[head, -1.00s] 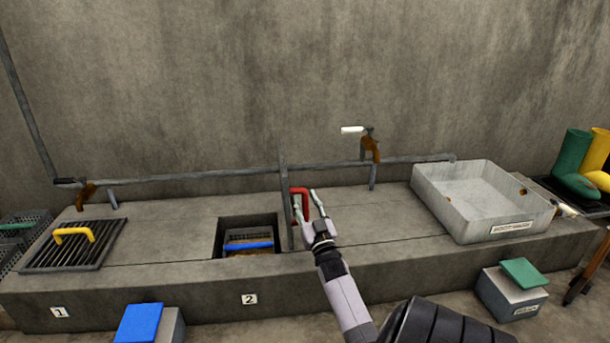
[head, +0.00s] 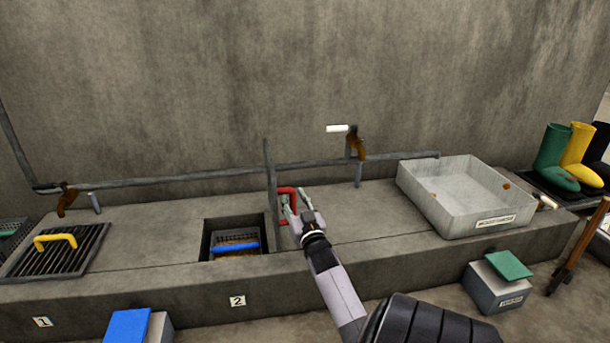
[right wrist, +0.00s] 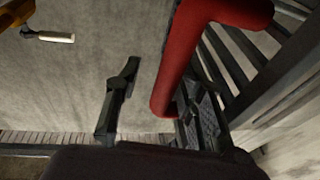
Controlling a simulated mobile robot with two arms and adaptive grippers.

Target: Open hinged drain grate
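The hinged drain grate (head: 270,185) stands upright, seen nearly edge-on, at the right side of the square drain opening (head: 208,240) marked 2. Its red handle (head: 287,190) sticks out to the right. My right gripper (head: 294,198) is at this handle with its fingers apart. In the right wrist view the red handle (right wrist: 183,60) passes close by the right finger and partly hides it, with a clear gap to the left finger. Grate bars show behind the handle. A blue-handled basket (head: 236,247) sits inside the opening. My left gripper is out of view.
A closed grate with a yellow handle (head: 55,240) lies at the left. A pipe (head: 200,178) with taps runs along the wall. A grey basin (head: 455,220) stands at the right. The ledge between handle and basin is clear.

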